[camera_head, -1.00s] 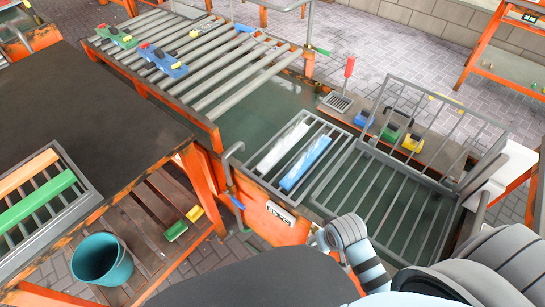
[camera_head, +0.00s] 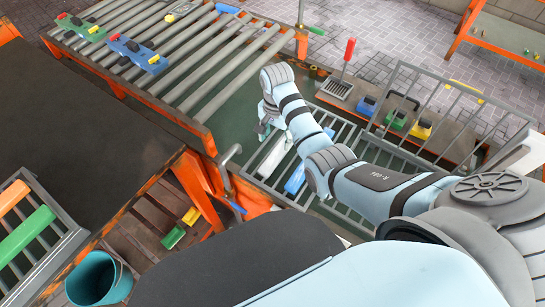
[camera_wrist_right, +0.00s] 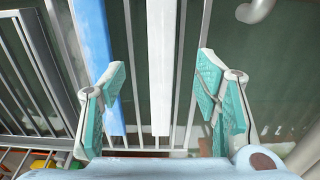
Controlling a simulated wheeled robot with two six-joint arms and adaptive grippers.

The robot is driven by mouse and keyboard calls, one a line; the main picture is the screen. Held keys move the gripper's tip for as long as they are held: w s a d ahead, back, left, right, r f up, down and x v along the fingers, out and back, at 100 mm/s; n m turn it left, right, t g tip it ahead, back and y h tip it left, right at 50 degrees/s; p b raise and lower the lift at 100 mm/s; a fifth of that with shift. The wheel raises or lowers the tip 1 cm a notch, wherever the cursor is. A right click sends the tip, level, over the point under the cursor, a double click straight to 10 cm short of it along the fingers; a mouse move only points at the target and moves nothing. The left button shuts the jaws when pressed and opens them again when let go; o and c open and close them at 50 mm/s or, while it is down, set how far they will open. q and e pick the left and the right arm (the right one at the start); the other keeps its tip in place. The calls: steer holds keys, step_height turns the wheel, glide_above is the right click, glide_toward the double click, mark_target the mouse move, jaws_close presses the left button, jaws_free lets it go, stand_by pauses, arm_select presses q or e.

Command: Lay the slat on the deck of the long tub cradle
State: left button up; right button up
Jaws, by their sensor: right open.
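A white slat (camera_head: 274,156) and a blue slat (camera_head: 296,178) lie side by side on a grey barred rack (camera_head: 338,124) over the dark green tub. In the right wrist view the white slat (camera_wrist_right: 160,62) runs between the teal fingers of my right gripper (camera_wrist_right: 160,68). The gripper is open and empty, and its left finger overlaps the edge of the blue slat (camera_wrist_right: 98,60). In the head view my right gripper (camera_head: 264,118) is over the far end of the white slat, and my arm hides part of the rack. My left gripper is not in view.
A roller conveyor (camera_head: 215,55) carries blue and green blocks. An upright wire frame (camera_head: 440,105) stands at the right, near small coloured blocks. A teal bucket (camera_head: 98,278) stands below.

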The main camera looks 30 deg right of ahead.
mark_target(275, 156)
steer(key=f+b, duration=0.1)
steer(key=f, duration=0.3)
steer(key=shift+s, duration=0.2)
steer(key=f+b, duration=0.1)
steer(key=f, duration=0.1)
steer(key=f+b, duration=0.1)
steer(key=f, duration=0.1)
steer(key=f+b, duration=0.1)
steer(key=f, duration=0.1)
steer(key=shift+w, duration=0.3)
arm_select(q)
step_height(275, 156, down, 4)
steer(key=shift+s+f, duration=0.15)
steer(key=shift+f, duration=0.05)
arm_select(e)
steer(key=shift+r, duration=0.15)
steer(key=shift+c, duration=0.4)
jaws_close()
